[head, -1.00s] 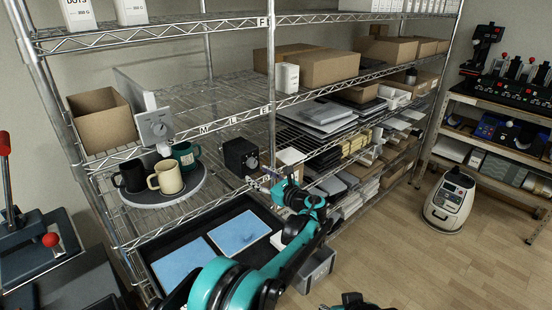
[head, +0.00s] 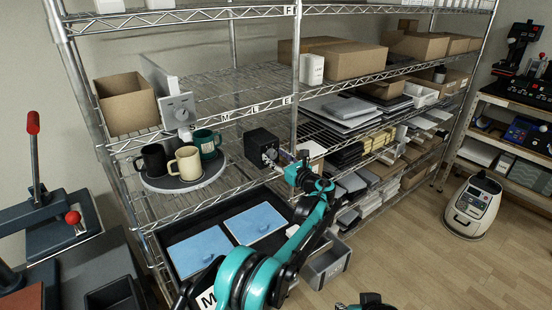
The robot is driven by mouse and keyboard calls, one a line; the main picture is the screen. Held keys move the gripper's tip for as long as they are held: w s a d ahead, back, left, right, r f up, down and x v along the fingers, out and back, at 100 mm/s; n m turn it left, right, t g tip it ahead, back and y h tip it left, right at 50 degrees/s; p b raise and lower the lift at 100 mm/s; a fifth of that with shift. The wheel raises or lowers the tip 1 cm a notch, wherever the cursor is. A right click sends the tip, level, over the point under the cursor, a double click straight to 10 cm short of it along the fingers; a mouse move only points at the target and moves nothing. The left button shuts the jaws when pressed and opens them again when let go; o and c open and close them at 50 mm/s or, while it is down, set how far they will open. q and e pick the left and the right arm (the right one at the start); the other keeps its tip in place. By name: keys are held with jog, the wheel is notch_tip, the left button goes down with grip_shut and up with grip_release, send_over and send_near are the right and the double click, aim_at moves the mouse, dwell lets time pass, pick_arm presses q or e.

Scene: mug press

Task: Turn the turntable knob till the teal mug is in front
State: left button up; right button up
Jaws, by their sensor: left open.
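The grey round turntable (head: 160,185) sits on a wire shelf at left and carries three mugs. The black mug (head: 151,160) is at its left, the cream mug (head: 187,164) at its front, and the teal mug (head: 207,143) at its right, towards the back. A black box (head: 261,143) with a knob (head: 271,154) on its front stands right of the turntable. My left gripper (head: 284,160) is open, close to the knob; contact cannot be made out at this size. My right gripper cannot be seen.
A cardboard box (head: 127,105) is on the shelf above. A black tray with blue mats (head: 256,222) lies below. Shelf posts and wire edges are close to my left arm. A white wheeled unit (head: 473,205) stands on the floor.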

pick_arm(q)
jog(key=c, duration=1.2)
jog(key=shift+o, duration=0.2)
